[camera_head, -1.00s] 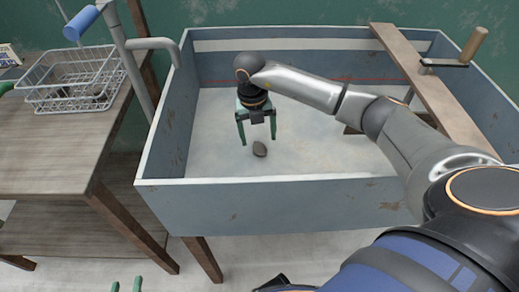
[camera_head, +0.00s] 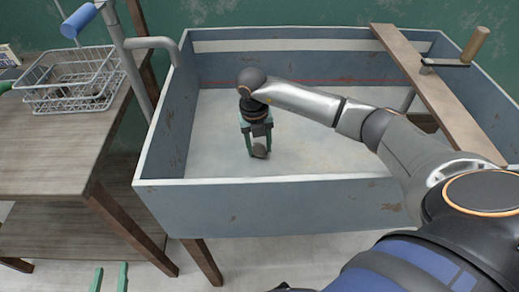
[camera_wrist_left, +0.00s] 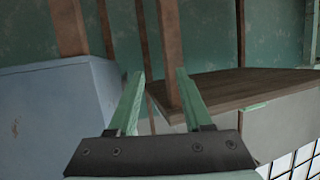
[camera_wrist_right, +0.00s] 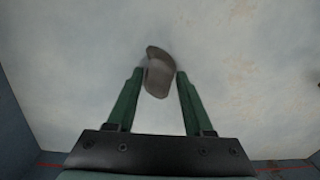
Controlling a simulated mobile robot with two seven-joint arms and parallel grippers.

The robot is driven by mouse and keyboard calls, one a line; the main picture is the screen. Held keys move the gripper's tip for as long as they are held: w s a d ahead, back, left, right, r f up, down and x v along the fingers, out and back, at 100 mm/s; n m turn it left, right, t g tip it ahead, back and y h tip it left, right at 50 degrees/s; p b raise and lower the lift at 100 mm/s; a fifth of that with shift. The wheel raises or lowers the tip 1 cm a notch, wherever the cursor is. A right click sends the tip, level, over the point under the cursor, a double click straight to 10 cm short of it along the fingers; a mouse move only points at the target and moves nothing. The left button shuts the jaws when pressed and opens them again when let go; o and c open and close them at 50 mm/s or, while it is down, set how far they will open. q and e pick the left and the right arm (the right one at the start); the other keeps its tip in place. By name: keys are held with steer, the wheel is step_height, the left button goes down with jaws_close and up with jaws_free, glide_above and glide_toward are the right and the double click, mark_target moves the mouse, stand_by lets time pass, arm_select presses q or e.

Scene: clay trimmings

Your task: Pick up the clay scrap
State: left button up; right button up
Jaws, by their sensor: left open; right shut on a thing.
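The clay scrap (camera_head: 260,151) is a small grey-brown lump low in the blue-grey trough, near its front wall. In the right wrist view the scrap (camera_wrist_right: 158,73) lies between the fingertips, its far end reaching past them. My right gripper (camera_head: 258,155) has green fingers pointing down and is shut on the scrap; it also shows in the right wrist view (camera_wrist_right: 158,76). Whether the scrap still touches the floor I cannot tell. My left gripper (camera_head: 109,278) shows only its green fingertips at the bottom edge; in the left wrist view (camera_wrist_left: 158,75) it is open and empty.
The trough (camera_head: 300,205) has high walls around the right gripper. A wooden plank (camera_head: 435,85) with a crank handle crosses its right side. A wooden table (camera_head: 50,150) at the left carries a wire basket (camera_head: 75,85). The trough's middle floor is bare.

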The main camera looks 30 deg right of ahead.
jaws_close()
